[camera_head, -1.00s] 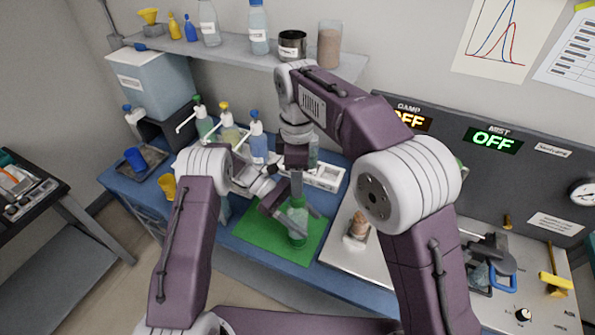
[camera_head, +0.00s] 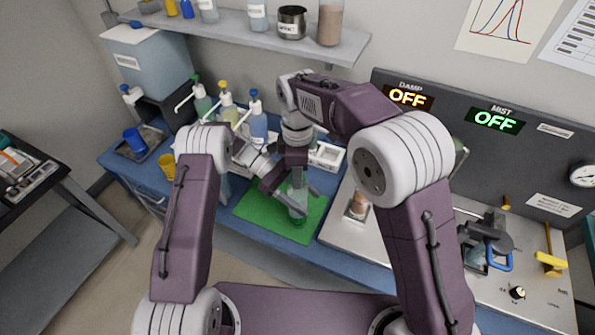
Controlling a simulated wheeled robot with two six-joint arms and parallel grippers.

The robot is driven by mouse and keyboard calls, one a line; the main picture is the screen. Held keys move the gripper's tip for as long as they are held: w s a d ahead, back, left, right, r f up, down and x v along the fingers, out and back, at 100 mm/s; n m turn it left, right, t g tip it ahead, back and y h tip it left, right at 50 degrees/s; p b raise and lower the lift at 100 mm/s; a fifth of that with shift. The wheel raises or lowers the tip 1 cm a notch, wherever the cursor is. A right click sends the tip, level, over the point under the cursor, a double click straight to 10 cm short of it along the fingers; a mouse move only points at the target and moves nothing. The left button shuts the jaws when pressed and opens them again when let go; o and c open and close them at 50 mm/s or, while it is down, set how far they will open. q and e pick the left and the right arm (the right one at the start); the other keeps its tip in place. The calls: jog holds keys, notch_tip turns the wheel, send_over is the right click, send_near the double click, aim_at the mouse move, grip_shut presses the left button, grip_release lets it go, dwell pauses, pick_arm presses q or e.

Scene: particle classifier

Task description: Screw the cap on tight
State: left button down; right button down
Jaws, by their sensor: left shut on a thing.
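A clear bottle (camera_head: 298,204) with pale green contents stands upright on a green mat (camera_head: 256,213) on the blue bench. My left gripper (camera_head: 294,207) reaches in from the left and is shut on the bottle, a finger on each side of its body. My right gripper (camera_head: 297,182) points straight down over the bottle's top. Its fingertips are at the bottle's neck. The cap cannot be made out behind them. Whether the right fingers are closed on it is too small to tell.
Several pump bottles (camera_head: 257,122) stand behind the mat beside a white rack (camera_head: 326,156). A metal plate (camera_head: 340,226) to the right carries a small brown-topped piece (camera_head: 358,203) and a clamp device (camera_head: 485,240). A yellow cup (camera_head: 167,166) stands at left.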

jog(key=m, duration=0.4)
jog(key=shift+m, duration=0.3)
jog(key=m, duration=0.3)
jog(key=shift+m, duration=0.3)
jog(key=m, duration=0.5)
jog(key=shift+m, duration=0.4)
jog(key=m, duration=0.4)
jog(key=c, duration=0.9)
grip_release()
notch_tip(320, 180, up, 12)
jog(key=shift+f, duration=0.1)
